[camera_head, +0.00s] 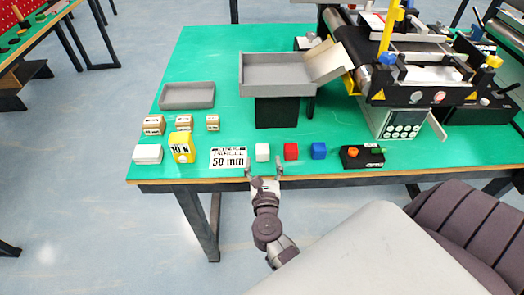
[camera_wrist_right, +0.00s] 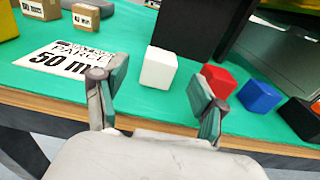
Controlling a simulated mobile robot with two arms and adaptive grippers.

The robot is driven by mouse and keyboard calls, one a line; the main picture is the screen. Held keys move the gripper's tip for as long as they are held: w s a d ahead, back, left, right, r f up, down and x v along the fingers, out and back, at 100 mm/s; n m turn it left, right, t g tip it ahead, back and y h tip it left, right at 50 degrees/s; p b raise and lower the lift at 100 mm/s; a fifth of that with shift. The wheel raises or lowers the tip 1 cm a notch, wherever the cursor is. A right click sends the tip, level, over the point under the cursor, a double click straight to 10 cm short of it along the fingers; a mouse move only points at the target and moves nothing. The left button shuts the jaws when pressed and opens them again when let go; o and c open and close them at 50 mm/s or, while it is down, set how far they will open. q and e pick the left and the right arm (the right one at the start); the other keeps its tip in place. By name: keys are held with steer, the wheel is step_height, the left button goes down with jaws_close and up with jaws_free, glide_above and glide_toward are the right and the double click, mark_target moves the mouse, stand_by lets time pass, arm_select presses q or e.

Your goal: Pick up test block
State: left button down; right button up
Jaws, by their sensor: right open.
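Several small blocks stand along the table's front edge; none is visibly marked as the test block. A white cube (camera_head: 262,152) stands between the 50 mm card and a red cube (camera_head: 291,151), with a blue cube (camera_head: 319,150) to its right. A yellow 10 N block (camera_head: 182,147) and a flat white block (camera_head: 148,154) are at the left. My right gripper (camera_head: 264,172) is open and empty at the front edge, just short of the white cube. In the right wrist view the white cube (camera_wrist_right: 158,68) lies ahead between the open fingers, apart from them. My left gripper is out of view.
The 50 mm card (camera_head: 229,157) lies flat left of the gripper. A black button box (camera_head: 362,157) is right of the blue cube. Behind are small cartons (camera_head: 184,122), a grey tray (camera_head: 187,96), a raised grey bin (camera_head: 272,88) and the conveyor (camera_head: 420,85).

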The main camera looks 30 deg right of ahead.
mark_target(263, 155)
steer(key=x, duration=0.5)
steer(key=shift+w+d, duration=0.1)
steer(key=shift+w, duration=0.1)
steer(key=shift+c, duration=0.3)
steer(key=c, duration=1.2)
steer(key=shift+r, duration=0.15)
